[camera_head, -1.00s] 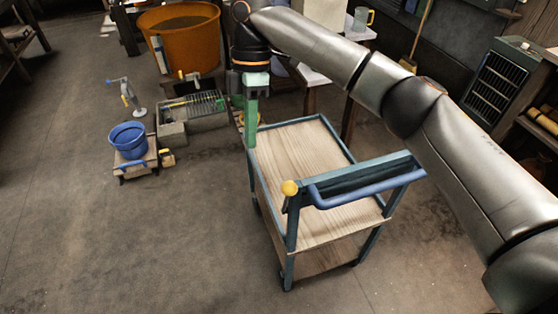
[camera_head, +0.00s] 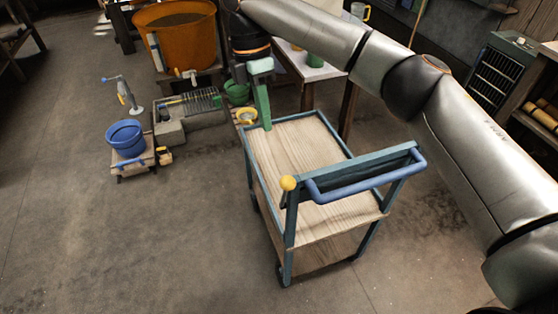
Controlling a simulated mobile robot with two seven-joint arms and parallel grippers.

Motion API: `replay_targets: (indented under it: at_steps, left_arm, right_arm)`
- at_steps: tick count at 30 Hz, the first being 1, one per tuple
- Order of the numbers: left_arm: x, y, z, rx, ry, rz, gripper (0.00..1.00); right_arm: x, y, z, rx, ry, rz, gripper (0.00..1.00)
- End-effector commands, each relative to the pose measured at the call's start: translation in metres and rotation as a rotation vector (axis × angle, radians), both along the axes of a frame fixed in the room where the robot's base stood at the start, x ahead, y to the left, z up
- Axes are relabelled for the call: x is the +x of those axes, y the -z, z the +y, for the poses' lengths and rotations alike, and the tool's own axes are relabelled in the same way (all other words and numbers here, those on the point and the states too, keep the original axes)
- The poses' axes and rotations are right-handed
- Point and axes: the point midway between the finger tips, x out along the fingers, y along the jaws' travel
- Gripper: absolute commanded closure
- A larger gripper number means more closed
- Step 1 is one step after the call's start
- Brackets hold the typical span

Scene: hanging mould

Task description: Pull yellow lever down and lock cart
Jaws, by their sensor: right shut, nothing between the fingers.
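The cart (camera_head: 296,248) has a blue-grey frame, wooden shelves and a blue push handle (camera_head: 372,190) at its near right end. The yellow lever knob (camera_head: 288,183) sits at the top of the near left corner post, at the left end of the handle. My right gripper (camera_head: 265,124), with green fingers, points down at the far left corner of the cart's top. It is shut and holds nothing. I cannot tell whether its fingertips touch the rim. It is well beyond the yellow knob. My left gripper does not show.
A blue bucket (camera_head: 125,138) stands on a low trolley at the left. A grey sink-like box with a rack (camera_head: 192,106) and an orange tub (camera_head: 178,38) are farther back. A table (camera_head: 312,74) stands behind the cart. The floor left of the cart is clear.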

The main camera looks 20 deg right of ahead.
Motion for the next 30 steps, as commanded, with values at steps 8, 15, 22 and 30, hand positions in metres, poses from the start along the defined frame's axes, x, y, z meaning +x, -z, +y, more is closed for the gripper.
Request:
replay_targets:
  at_steps: [8,15,22,30]
  left_arm:
    - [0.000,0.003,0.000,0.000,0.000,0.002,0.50]
    - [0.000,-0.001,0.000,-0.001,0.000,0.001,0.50]
    - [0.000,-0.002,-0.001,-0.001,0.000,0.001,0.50]
    - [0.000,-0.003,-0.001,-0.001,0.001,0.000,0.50]
  right_arm:
    - [-0.013,0.062,-0.006,-0.003,0.002,0.003,1.00]
    - [-0.034,0.073,-0.011,-0.002,-0.001,0.000,1.00]
    - [-0.047,0.079,-0.014,-0.001,0.001,0.000,1.00]
    - [-0.049,0.080,-0.014,0.000,0.001,0.000,1.00]
